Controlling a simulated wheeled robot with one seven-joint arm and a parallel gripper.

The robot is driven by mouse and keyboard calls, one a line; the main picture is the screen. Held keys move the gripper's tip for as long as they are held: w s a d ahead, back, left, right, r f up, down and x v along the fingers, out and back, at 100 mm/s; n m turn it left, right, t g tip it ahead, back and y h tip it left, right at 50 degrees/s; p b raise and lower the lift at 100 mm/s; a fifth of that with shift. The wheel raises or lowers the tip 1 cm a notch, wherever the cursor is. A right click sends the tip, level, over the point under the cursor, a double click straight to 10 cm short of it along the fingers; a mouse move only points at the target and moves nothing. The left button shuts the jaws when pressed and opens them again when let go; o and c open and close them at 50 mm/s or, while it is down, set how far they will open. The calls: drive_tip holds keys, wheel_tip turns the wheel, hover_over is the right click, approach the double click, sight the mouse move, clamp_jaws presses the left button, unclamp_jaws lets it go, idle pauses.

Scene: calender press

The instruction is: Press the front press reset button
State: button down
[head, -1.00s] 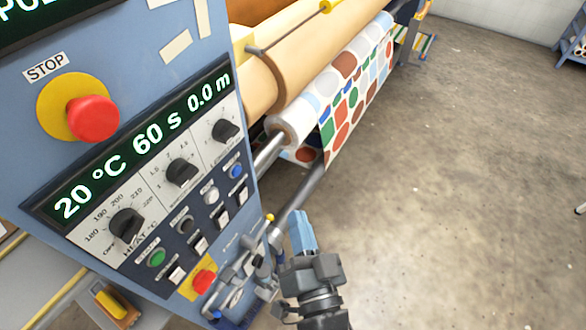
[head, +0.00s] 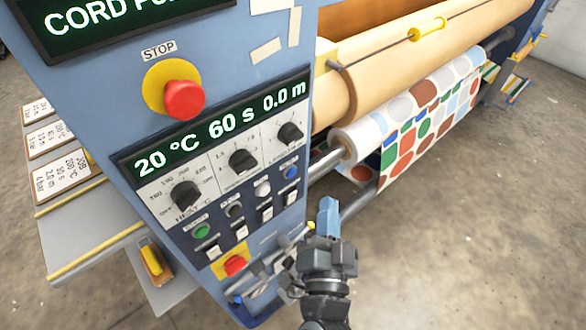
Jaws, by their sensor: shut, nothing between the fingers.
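The press control panel (head: 222,165) faces me in the head view. Its lower row holds a green button (head: 201,230), a dark button (head: 233,211), a white button (head: 262,189) and a blue button (head: 291,172). Their small labels are too blurred to read, so I cannot confirm which is the reset. My gripper (head: 328,212) is shut and empty, its blue fingertips pointing up the picture. It is just right of the panel's lower right edge, below and right of the blue button, and appears apart from it.
A red STOP button (head: 184,100) on a yellow disc sits above the display. A smaller red button (head: 235,265) on yellow is low on the panel. Rollers with patterned fabric (head: 430,120) stand behind.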

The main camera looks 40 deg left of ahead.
drive_tip(key=a+p, duration=0.1)
drive_tip(key=a, duration=0.5)
drive_tip(key=shift+w+a+p, duration=0.2)
drive_tip(key=shift+a+p, duration=0.05)
drive_tip(key=shift+p, duration=0.05)
drive_tip(key=shift+a, duration=0.15)
idle(1.7)
drive_tip(key=shift+a, duration=0.3)
drive_tip(key=shift+a, duration=0.35)
idle(0.6)
drive_tip(key=shift+w+d, duration=0.1)
drive_tip(key=shift+d, duration=0.05)
drive_tip(key=shift+d+p, duration=0.3)
drive_tip(key=shift+d, duration=0.35)
drive_tip(key=shift+s+d+b, duration=0.15)
drive_tip(key=shift+d+b, duration=0.2)
drive_tip(key=shift+d, duration=0.9)
drive_tip(key=shift+s+d+b, duration=0.1)
drive_tip(key=shift+d+b, duration=0.25)
drive_tip(key=shift+d, duration=0.9)
